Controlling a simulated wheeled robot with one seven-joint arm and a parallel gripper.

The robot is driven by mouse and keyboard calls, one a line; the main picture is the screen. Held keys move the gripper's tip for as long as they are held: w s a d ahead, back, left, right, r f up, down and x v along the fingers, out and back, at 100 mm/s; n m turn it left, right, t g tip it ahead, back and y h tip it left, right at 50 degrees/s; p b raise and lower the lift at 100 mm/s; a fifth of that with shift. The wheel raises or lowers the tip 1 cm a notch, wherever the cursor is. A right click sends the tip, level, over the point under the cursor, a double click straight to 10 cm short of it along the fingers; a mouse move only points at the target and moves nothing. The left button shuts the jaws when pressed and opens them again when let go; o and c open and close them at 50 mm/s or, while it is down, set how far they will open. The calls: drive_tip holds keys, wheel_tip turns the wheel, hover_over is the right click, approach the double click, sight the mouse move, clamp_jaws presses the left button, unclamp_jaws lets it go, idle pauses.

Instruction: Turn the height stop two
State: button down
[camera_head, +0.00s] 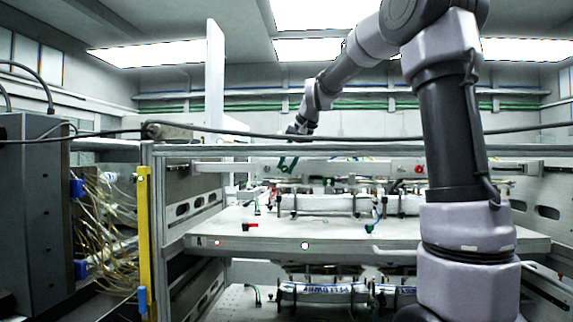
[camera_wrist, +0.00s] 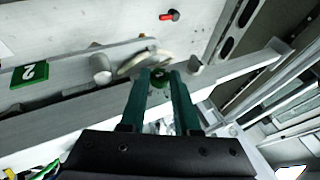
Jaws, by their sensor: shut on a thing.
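In the wrist view my gripper (camera_wrist: 160,76) has its two green fingers close together at a rail, shut on a small dark part between the tips. I take this part to be height stop two (camera_wrist: 160,83); the fingers hide most of it. A pale rounded piece (camera_wrist: 140,62) lies just beyond the fingertips. A green label with a "2" (camera_wrist: 30,73) sits on the rail to the left. In the head view my gripper (camera_head: 288,162) reaches down to the frame's upper crossbar, its fingers small and the held part not clear.
Short grey pegs stand left (camera_wrist: 101,70) and right (camera_wrist: 195,64) of the fingers. A red and black lever (camera_wrist: 170,16) lies on the plate beyond. In the head view a cable crosses before the frame. A yellow post (camera_head: 146,240) and loose wires (camera_head: 100,215) stand left.

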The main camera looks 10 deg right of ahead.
drive_tip(key=c, duration=0.6)
unclamp_jaws()
drive_tip(key=v, duration=1)
drive_tip(key=shift+s+d+r, duration=0.15)
drive_tip(key=shift+s+r, duration=0.05)
drive_tip(key=shift+r, duration=0.15)
